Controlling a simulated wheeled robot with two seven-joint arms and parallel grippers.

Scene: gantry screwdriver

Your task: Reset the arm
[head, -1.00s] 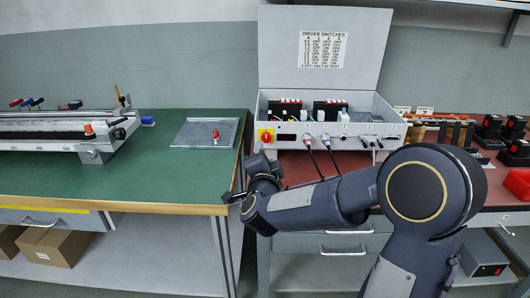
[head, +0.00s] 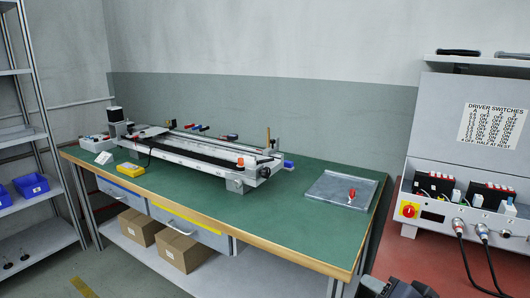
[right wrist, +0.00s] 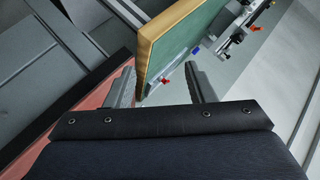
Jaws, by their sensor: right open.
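My right arm shows only as a dark piece with the right gripper (head: 388,288) at the bottom edge of the head view, in front of the gap between the green bench and the red bench. In the right wrist view the two fingers of the right gripper (right wrist: 162,88) stand wide apart with nothing between them. Beyond them appear the wooden edge and green top of the bench (right wrist: 180,50), seen tilted. My left gripper is in neither view.
The green bench (head: 290,215) carries a linear gantry (head: 190,150) and a metal tray (head: 325,188) with a red-handled tool (head: 351,194). A driver box (head: 465,200) with cables stands on the red bench. Shelves (head: 40,150) with blue bins (head: 32,185) stand at left.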

